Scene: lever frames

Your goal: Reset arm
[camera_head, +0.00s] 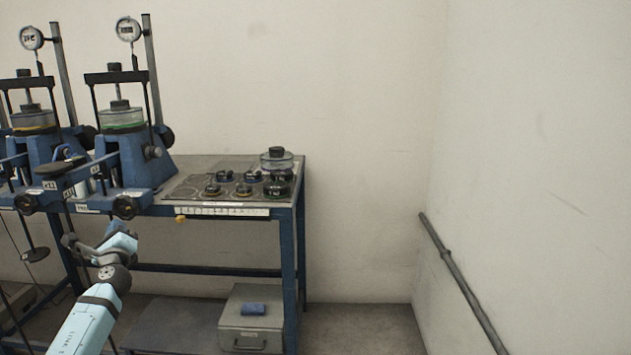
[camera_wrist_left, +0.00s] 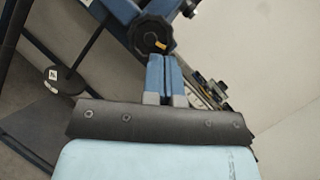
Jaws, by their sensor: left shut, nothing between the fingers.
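My left arm (camera_head: 88,318), light blue with dark joints, comes in from the lower left in the head view. Its hand is in front of the bench, below the blue lever frames. In the left wrist view my left gripper (camera_wrist_left: 164,65) has its two blue fingers together, with nothing between them. A black knob (camera_wrist_left: 151,34) with a yellow mark is just beyond the fingertips in that view; I cannot tell whether they touch. Two blue lever frames with dial gauges stand on the bench, one at the far left (camera_head: 40,155) and one beside it (camera_head: 143,163). My right gripper is not in view.
The bench (camera_head: 290,225) has blue legs and a top holding several dark round parts and a clear lidded dish (camera_head: 276,160). A grey box (camera_head: 251,325) with a blue block (camera_head: 253,309) is below. A rail (camera_head: 460,280) runs along the right wall. Floor right of the bench is clear.

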